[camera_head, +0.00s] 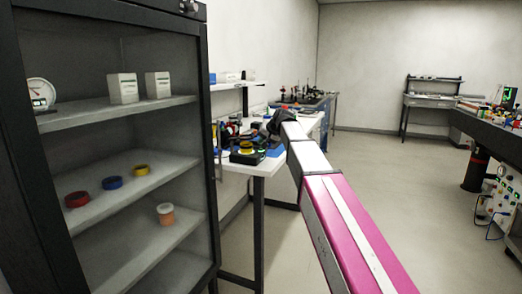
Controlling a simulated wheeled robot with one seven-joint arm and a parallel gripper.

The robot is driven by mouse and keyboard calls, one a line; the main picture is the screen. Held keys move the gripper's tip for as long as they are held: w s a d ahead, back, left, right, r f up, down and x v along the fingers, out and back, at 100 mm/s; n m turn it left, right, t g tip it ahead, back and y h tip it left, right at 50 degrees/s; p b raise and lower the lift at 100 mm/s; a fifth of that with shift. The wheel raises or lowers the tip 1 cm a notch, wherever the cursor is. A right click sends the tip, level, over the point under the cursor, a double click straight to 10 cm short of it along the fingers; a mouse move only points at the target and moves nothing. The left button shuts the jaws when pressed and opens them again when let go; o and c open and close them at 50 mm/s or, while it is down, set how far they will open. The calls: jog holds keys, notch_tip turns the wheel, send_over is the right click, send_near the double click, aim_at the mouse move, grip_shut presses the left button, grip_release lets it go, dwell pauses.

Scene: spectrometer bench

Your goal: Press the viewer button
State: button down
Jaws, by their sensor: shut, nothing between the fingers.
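A small black device (246,156) with a yellow ring on top and a green light on its front stands near the front edge of the white bench (259,169). It may be the viewer; its button is too small to make out. My arm reaches from the lower right toward this bench. My gripper (267,128) is the dark end of the arm, above the bench, just behind and to the right of the device. It is shut and empty. The fingertips are small and dark against the clutter, and I cannot tell whether they touch anything.
An open dark-framed shelf cabinet (208,150) stands at the left, close by, holding white boxes, coloured rings and a jar. Other small items crowd the white bench. A dark bench (490,126) with instruments runs along the right. The floor (410,190) between is clear.

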jog(key=shift+f, duration=0.15)
dwell(0.5)
jog(key=shift+f, duration=0.3)
jog(key=shift+f, duration=0.2)
dwell(0.6)
jog(key=shift+r, duration=0.65)
jog(key=shift+r, duration=0.1)
notch_tip(320, 180, up, 6)
jog(key=shift+f, duration=0.1)
dwell(0.6)
